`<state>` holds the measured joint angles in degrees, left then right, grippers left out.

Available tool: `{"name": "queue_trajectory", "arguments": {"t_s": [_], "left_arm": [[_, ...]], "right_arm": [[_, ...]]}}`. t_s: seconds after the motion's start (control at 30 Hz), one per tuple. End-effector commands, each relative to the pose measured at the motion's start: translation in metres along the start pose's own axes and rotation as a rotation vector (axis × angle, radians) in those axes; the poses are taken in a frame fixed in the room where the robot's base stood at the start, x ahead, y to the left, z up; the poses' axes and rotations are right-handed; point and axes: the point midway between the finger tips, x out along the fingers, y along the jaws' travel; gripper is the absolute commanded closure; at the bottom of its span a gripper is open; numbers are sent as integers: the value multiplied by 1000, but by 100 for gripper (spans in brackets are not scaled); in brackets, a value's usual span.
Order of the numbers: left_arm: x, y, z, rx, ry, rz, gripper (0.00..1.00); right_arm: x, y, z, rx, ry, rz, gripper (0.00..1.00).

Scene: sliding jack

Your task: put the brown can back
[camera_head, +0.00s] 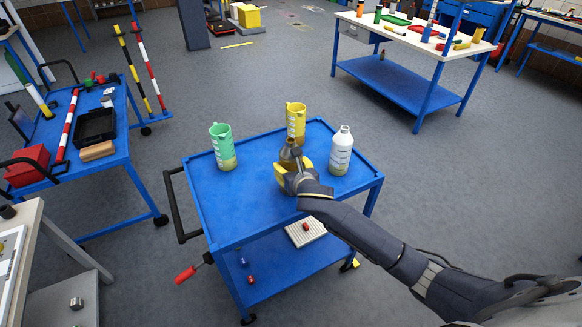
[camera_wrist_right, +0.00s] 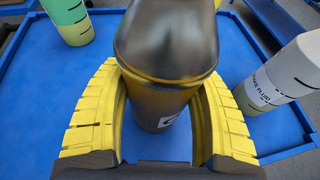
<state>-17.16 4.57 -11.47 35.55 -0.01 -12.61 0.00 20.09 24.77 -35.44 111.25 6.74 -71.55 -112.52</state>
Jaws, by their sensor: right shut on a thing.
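The brown can (camera_head: 289,150) is a dark brown, bottle-like container with a narrowing top. It stands roughly upright over the blue cart top (camera_head: 240,205), towards its middle. My right gripper (camera_head: 291,167) has its yellow fingers closed around the can's body. In the right wrist view the can (camera_wrist_right: 166,40) sits between the two curved yellow fingers (camera_wrist_right: 165,82). Its lower part is partly hidden by the gripper, and I cannot tell if its base touches the cart. My left gripper is not in view.
On the cart stand a green jug (camera_head: 222,147) at left, a yellow jug (camera_head: 296,122) just behind the can, and a white bottle (camera_head: 341,152) at right. The cart's front left is clear. A blue side cart (camera_head: 110,165) stands further left.

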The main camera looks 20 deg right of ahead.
Motion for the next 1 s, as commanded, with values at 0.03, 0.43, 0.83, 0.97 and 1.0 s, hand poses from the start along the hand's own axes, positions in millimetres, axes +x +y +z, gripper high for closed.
{"name": "queue_trajectory", "arguments": {"t_s": [0.03,0.43,0.83,0.97,1.0], "left_arm": [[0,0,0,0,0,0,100],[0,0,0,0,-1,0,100],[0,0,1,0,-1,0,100],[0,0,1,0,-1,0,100],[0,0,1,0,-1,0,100]], "right_arm": [[0,0,0,0,-1,0,85],[0,0,-1,0,0,0,13],[-35,0,1,0,0,2,13],[-59,0,1,-1,0,1,13],[-66,0,1,0,-1,1,13]]}}
